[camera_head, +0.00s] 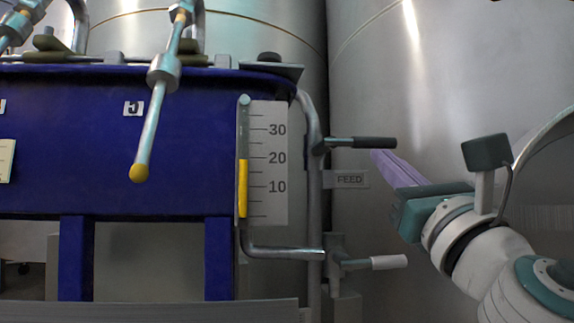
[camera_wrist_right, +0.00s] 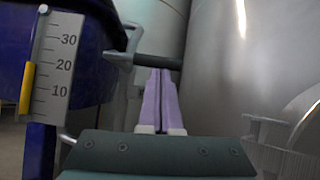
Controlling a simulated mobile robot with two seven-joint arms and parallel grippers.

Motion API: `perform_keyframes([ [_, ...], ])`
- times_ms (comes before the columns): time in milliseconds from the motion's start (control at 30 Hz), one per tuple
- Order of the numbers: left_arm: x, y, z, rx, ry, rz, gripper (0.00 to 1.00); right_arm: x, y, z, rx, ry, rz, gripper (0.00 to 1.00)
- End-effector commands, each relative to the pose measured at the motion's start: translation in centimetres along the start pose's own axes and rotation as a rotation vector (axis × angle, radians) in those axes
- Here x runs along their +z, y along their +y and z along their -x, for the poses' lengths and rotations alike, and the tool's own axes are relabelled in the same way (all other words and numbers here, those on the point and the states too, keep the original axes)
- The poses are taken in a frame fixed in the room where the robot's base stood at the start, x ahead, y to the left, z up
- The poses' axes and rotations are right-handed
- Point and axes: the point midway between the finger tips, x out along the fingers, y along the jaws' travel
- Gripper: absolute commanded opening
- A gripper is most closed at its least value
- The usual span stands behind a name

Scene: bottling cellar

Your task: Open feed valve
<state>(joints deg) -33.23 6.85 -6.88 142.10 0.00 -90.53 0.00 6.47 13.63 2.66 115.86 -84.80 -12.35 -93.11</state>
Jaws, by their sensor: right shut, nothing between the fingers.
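The feed valve is on a grey pipe beside the blue tank, above a tag reading FEED (camera_head: 349,179). Its black lever (camera_head: 362,142) points right, about level. My right gripper (camera_head: 377,155) has purple fingers, shut and empty, with the tips just below the lever's free end. In the right wrist view, the fingertips (camera_wrist_right: 161,73) meet the lower edge of the black lever (camera_wrist_right: 157,62); whether they touch it I cannot tell. My left gripper is out of view.
A second valve with a white lever (camera_head: 388,262) sits lower on the pipe. The blue tank (camera_head: 185,130) carries a level gauge (camera_head: 268,200) with its yellow column near 20. A yellow-tipped spout (camera_head: 148,130) hangs in front. Large steel tanks (camera_head: 440,80) stand behind.

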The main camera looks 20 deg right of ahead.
Motion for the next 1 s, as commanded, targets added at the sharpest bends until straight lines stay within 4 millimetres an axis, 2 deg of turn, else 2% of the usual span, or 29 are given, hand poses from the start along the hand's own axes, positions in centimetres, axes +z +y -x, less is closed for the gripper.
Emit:
perform_keyframes([
  [267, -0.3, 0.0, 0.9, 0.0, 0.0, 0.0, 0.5, 0.7, -0.1, -0.4, 0.041, -0.001, 0.063, 0.0],
  [467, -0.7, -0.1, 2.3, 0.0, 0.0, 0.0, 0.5, 1.6, -0.3, -1.0, 0.114, -0.001, 0.171, 0.0],
  [1000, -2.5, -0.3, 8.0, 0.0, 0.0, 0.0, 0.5, 4.8, -0.3, -3.2, 0.4, -0.001, 0.597, 0.0],
])
